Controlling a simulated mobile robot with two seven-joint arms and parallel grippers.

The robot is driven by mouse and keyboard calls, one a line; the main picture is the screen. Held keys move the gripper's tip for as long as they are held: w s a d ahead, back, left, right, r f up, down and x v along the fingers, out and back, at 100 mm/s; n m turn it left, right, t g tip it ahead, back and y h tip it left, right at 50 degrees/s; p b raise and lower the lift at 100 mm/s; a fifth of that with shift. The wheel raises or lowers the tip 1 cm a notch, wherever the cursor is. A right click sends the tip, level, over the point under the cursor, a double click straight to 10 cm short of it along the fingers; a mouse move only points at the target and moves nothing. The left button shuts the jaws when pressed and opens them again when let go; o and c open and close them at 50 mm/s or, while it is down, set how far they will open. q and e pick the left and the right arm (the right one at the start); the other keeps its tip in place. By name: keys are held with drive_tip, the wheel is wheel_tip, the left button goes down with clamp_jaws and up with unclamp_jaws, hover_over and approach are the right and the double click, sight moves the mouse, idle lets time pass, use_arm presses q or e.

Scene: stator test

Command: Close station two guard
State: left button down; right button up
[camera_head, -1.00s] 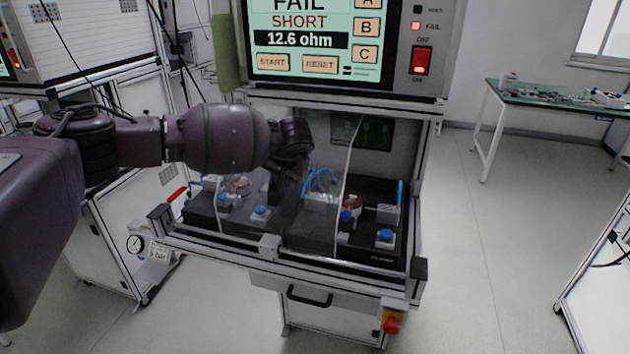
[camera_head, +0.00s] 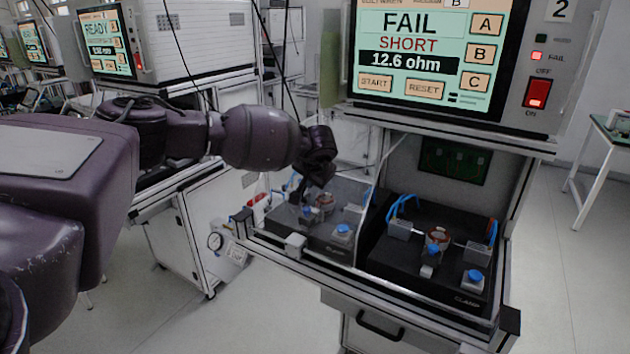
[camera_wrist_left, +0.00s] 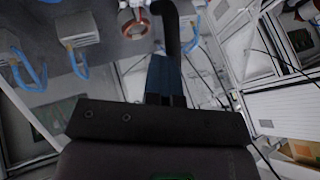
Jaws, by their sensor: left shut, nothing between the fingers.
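The station two guard (camera_head: 353,193) is a clear panel with a pale upright edge, in front of the left half of the bench. A small grey block (camera_head: 295,243) sits on its lower rail. The left fixture shows dimmed through it; the right fixture (camera_head: 425,250) stands uncovered. My left gripper (camera_head: 301,190) points down at the guard's left part, near the left fixture. Its blue-tipped fingers (camera_wrist_left: 164,78) are shut and empty in the left wrist view, close to a dark curved bar (camera_wrist_left: 174,28). I cannot tell if they touch it. My right gripper is not in view.
The tester screen (camera_head: 425,50) above reads FAIL, SHORT, 12.6 ohm. A red-lit power switch (camera_head: 537,93) is beside it. The bench's front rail (camera_head: 400,298) runs below the fixtures. Another tester (camera_head: 104,42) stands at the left.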

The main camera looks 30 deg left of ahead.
use_arm(q)
drive_tip(key=shift+a, duration=0.15)
drive_tip(key=s+d+r, duration=0.4)
drive_tip(key=d+r, duration=0.4)
drive_tip(key=shift+s+r, duration=0.35)
